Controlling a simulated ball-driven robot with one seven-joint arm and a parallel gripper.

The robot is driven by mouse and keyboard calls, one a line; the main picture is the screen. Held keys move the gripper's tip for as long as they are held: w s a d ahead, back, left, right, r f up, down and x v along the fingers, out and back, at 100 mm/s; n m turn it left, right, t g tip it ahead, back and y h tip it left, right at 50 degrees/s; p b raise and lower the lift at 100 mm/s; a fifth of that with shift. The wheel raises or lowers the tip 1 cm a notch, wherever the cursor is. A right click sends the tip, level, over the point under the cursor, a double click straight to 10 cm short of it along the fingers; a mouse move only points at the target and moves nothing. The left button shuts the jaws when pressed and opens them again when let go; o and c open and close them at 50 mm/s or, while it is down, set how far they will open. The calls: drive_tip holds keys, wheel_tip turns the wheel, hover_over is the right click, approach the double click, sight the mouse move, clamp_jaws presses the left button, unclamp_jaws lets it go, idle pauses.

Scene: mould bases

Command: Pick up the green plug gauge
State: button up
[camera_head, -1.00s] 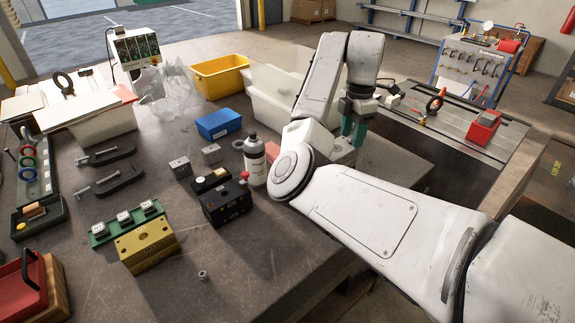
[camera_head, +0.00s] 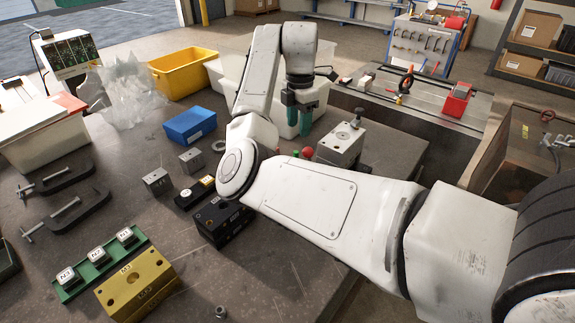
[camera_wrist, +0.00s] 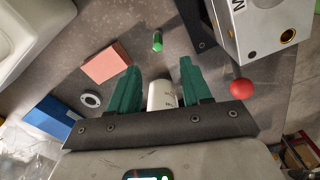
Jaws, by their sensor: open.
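The green plug gauge (camera_wrist: 157,41) shows in the wrist view as a small bright green cylinder with a darker end. It is on the dark table, beyond the fingertips and near the middle. A small green bit (camera_head: 296,153) beside a red ball in the head view may be the same gauge; my arm hides much around it. My gripper (camera_wrist: 158,72) has its two dark green fingers apart, with nothing held between them. In the head view my gripper (camera_head: 298,128) points down above the table. A white cylinder (camera_wrist: 161,95) shows between and below the fingers.
A pinkish-red block (camera_wrist: 107,62) lies left of the gauge, with a metal ring (camera_wrist: 91,100) and blue bin (camera_wrist: 50,122) beyond. A grey metal block (camera_wrist: 268,30) and red ball (camera_wrist: 242,87) stand right. A white tub (camera_head: 225,72) is behind my gripper.

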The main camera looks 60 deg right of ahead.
sight(296, 152)
drive_tip(key=shift+w+f+b, duration=0.15)
drive_tip(key=shift+f+b, duration=0.6)
drive_tip(key=shift+f, duration=0.45)
drive_tip(key=shift+w+f+p, duration=0.1)
drive_tip(key=shift+f+p, duration=0.5)
drive_tip(key=shift+f, duration=4.6)
clamp_jaws()
